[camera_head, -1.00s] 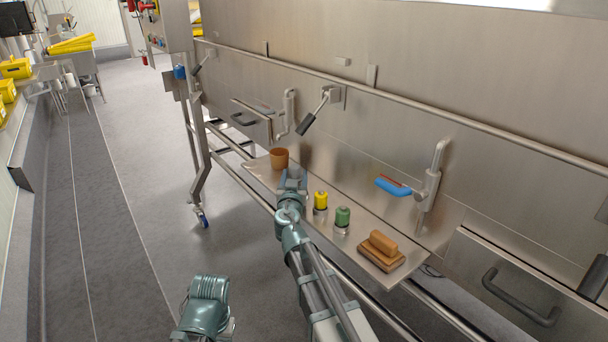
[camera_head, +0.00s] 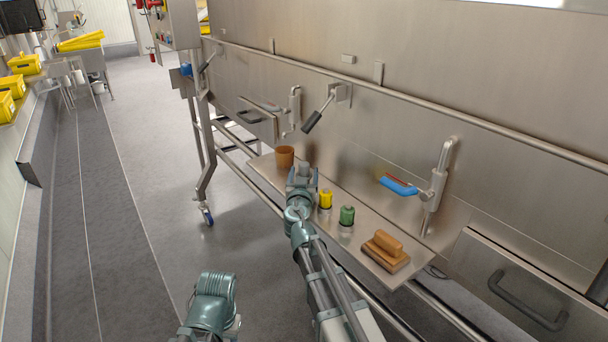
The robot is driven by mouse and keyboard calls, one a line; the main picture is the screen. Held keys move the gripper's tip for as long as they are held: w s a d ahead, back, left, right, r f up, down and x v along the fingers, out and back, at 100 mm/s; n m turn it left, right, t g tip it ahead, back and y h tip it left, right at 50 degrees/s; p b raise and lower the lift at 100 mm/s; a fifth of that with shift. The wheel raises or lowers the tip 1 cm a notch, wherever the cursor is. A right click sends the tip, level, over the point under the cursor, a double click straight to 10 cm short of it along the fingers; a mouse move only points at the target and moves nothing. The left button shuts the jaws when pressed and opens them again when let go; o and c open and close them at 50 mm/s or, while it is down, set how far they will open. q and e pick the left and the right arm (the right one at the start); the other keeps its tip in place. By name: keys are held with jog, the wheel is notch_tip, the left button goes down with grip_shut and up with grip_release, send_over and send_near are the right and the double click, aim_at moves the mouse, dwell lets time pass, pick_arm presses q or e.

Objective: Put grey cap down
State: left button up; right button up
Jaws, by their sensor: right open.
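My right gripper (camera_head: 302,176) is open over the steel shelf (camera_head: 345,227), between the brown cup and the yellow cap. A small grey shape, seemingly the grey cap (camera_head: 305,170), shows between its fingers. Its lower part is hidden by the gripper, so I cannot tell whether it touches the shelf. A yellow cap (camera_head: 325,198) and a green cap (camera_head: 347,214) stand on round holders on the shelf, to the right of the gripper. Part of my left arm shows at the bottom; its gripper is not in view.
A brown cup (camera_head: 285,157) stands at the shelf's far end. A wooden-handled brush (camera_head: 386,247) lies at the near end. Above are a blue-handled lever (camera_head: 399,185) and a black-handled lever (camera_head: 312,121). The floor at left is clear.

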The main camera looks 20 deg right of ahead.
jog(key=shift+r, duration=0.15)
jog(key=v, duration=1.2)
pick_arm(q)
jog(key=shift+r, duration=0.15)
pick_arm(e)
jog(key=shift+o, duration=0.2)
jog(key=shift+w, duration=0.1)
